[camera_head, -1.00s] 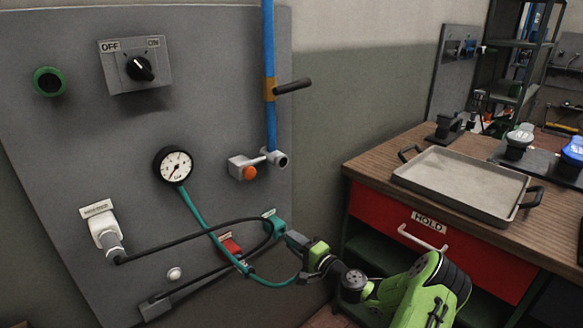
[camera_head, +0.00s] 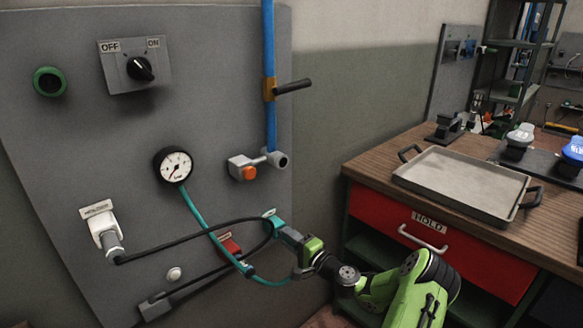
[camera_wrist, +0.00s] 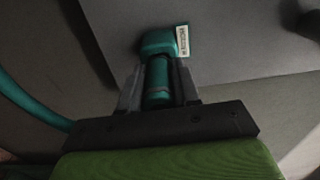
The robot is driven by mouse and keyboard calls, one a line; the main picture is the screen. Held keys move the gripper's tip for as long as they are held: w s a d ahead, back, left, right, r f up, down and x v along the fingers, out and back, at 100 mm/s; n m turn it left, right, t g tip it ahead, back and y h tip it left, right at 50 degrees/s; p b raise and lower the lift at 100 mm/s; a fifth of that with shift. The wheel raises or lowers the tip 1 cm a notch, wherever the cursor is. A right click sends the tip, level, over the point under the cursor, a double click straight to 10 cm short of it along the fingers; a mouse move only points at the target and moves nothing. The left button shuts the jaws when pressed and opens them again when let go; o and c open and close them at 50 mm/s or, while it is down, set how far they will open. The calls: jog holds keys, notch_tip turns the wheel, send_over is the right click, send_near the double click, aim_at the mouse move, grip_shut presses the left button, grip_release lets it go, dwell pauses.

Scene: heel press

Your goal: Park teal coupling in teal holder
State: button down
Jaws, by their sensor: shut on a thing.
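My gripper (camera_head: 290,236) is at the right edge of the grey panel, shut on the teal coupling. In the wrist view the coupling (camera_wrist: 158,82) is a teal cylinder between the two dark fingers, pointing away from my palm. Its far end meets the teal holder (camera_wrist: 160,43), which has a small white label beside it. I cannot tell how deep the coupling sits in it. In the head view the teal holder (camera_head: 270,216) shows just left of the fingers, and the coupling is mostly hidden. A teal hose (camera_head: 205,228) runs from the gauge down and round to my gripper.
A red holder (camera_head: 229,246) is left of my gripper. A black cable (camera_head: 180,228) loops across the panel near the teal holder. The gauge (camera_head: 173,165), orange button (camera_head: 249,174) and blue pipe (camera_head: 270,60) are above. A wooden bench with a tray (camera_head: 466,184) stands right.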

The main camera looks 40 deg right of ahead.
jog(key=shift+w, duration=0.3)
jog(key=c, duration=0.7)
grip_release()
jog(key=shift+c, duration=0.2)
jog(key=s+p, duration=0.3)
jog(key=s, duration=1.2)
jog(key=shift+s+d, duration=0.2)
jog(key=shift+s, duration=0.15)
